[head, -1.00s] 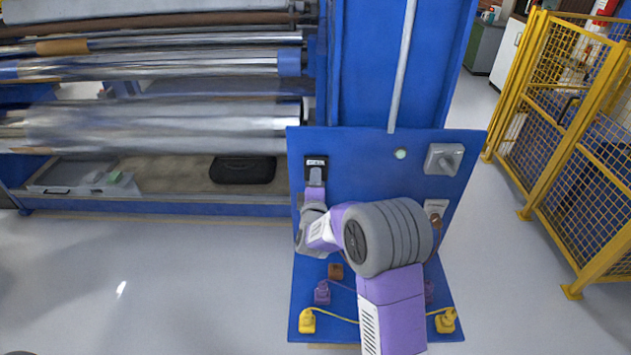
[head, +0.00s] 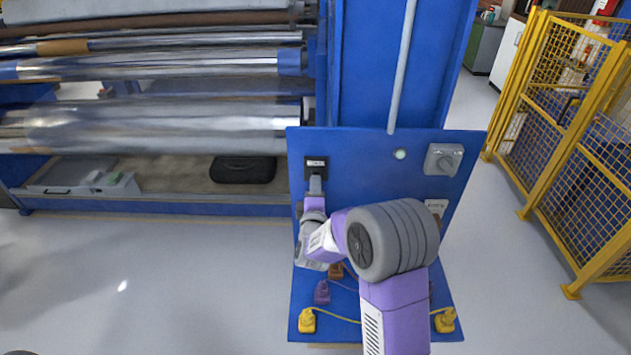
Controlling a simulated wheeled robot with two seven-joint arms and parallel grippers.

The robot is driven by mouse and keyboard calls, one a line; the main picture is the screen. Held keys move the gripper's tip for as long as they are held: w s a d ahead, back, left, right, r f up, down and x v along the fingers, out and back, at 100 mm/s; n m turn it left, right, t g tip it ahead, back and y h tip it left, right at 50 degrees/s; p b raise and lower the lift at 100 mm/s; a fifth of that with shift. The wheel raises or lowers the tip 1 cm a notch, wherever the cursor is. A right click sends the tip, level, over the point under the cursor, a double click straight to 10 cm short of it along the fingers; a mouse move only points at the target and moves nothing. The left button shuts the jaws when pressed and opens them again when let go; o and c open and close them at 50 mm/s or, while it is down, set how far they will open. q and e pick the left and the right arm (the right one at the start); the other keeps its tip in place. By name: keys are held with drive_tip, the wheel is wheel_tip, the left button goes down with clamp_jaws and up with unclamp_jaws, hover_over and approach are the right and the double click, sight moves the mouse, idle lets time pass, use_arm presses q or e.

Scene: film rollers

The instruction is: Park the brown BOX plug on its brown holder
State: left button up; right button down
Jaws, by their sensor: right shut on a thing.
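My right gripper (head: 316,183) is at the upper left of the blue panel, its fingers pointing at the black socket (head: 316,163). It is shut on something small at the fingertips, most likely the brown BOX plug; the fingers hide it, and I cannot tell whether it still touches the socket. A small brown block (head: 336,271), which looks like the brown holder, sits low on the blue board, partly covered by my right wrist. My left gripper is out of view.
A purple plug (head: 322,293) and yellow plugs (head: 307,321) (head: 446,321) with cables stand on the lower board. A grey rotary switch (head: 444,160) is at the upper right. Shiny rollers (head: 150,125) lie left, a yellow mesh fence (head: 570,130) right. The floor left is clear.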

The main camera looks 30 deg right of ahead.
drive_tip(key=shift+v, duration=1.35)
drive_tip(key=w+d+f+n+g+y, duration=0.1)
drive_tip(key=w+f+n+g+y, duration=0.25)
drive_tip(key=f, duration=0.35)
drive_tip(key=w+f+n+g+y, duration=0.25)
drive_tip(key=f+y, duration=0.25)
drive_tip(key=f, duration=0.3)
drive_tip(key=s+d+f+n+g+y, duration=0.1)
drive_tip(key=s+d+f+n+g, duration=0.2)
drive_tip(key=s+d+f+g, duration=0.35)
drive_tip(key=shift+s+a+f+g, duration=0.2)
drive_tip(key=shift+s+f+g, duration=0.25)
drive_tip(key=shift+f, duration=0.9)
drive_tip(key=shift+s+a+f+g, duration=0.2)
drive_tip(key=shift+s+f+g, duration=0.25)
drive_tip(key=shift+f, duration=0.95)
drive_tip(key=shift+s+a+f+g, duration=0.25)
drive_tip(key=shift+s+f+g, duration=0.2)
drive_tip(key=shift+f, duration=0.9)
